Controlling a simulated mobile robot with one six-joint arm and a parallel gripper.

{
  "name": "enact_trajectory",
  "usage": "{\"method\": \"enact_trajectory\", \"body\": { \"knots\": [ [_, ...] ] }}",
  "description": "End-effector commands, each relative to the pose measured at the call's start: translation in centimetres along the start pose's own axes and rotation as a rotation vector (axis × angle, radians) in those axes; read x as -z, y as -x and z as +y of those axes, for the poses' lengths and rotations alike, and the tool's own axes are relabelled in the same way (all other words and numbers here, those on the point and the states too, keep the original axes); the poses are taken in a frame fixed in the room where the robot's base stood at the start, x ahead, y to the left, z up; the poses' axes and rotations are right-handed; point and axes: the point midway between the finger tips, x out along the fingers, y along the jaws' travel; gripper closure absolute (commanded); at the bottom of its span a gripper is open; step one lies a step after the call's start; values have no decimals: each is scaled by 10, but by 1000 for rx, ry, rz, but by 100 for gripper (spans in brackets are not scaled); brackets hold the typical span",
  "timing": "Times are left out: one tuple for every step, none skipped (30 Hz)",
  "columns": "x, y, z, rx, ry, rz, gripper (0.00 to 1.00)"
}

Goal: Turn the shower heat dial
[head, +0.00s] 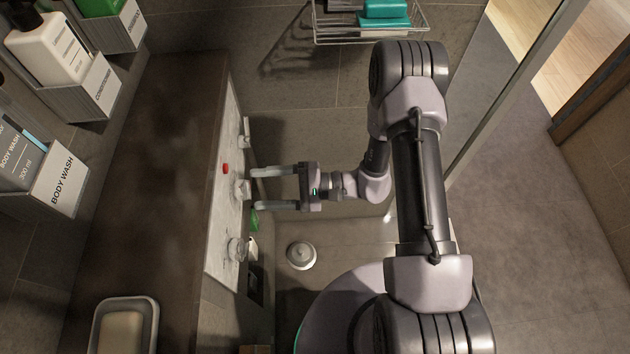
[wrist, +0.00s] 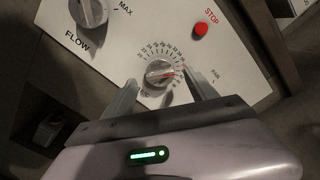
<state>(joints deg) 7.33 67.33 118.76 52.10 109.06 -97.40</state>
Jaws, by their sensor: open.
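The shower heat dial (wrist: 160,72) is a round silver knob with a ring of numbers and a red mark, on a pale control panel (wrist: 240,75). In the head view the dial (head: 242,189) sticks out from the panel's middle. My gripper (head: 256,188) is open and level with it, fingers pointing at the panel. In the wrist view my gripper (wrist: 160,78) has one finger on each side of the dial. I see no clear contact. Whether the fingertips reach past the dial's face is hard to tell.
A larger FLOW dial (wrist: 91,12) is on the same panel, left of the heat dial in the wrist view. A red STOP button (wrist: 200,29) lies to its upper right. In the head view, a dark ledge (head: 150,190) runs behind the panel, and a wire rack (head: 372,38) hangs above.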

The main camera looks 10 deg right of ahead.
Motion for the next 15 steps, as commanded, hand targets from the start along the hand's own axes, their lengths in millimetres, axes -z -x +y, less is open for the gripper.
{"method": "enact_trajectory", "body": {
  "knots": [
    [0, 15, -4, 5, -1, 6, 34],
    [-1, 25, -4, 5, -2, 7, 34],
    [0, 39, -4, 5, -1, 7, 34],
    [-1, 49, -4, 5, 0, 7, 34],
    [-1, 59, -4, 5, 1, 7, 34],
    [-1, 72, -4, 4, 2, 7, 34],
    [-1, 82, -3, 4, 0, 7, 34],
    [-1, 90, -3, 3, 1, 6, 34],
    [-1, 101, -3, 3, 2, 5, 34],
    [-1, 108, -2, 2, 1, 4, 34],
    [-1, 114, -2, 2, 1, 5, 34],
    [-1, 121, -2, 2, 0, 3, 34],
    [-1, 126, -2, 2, 0, 2, 34],
    [-1, 129, -1, 2, 0, 2, 34],
    [0, 133, -1, 1, 0, 1, 34]
  ]
}}
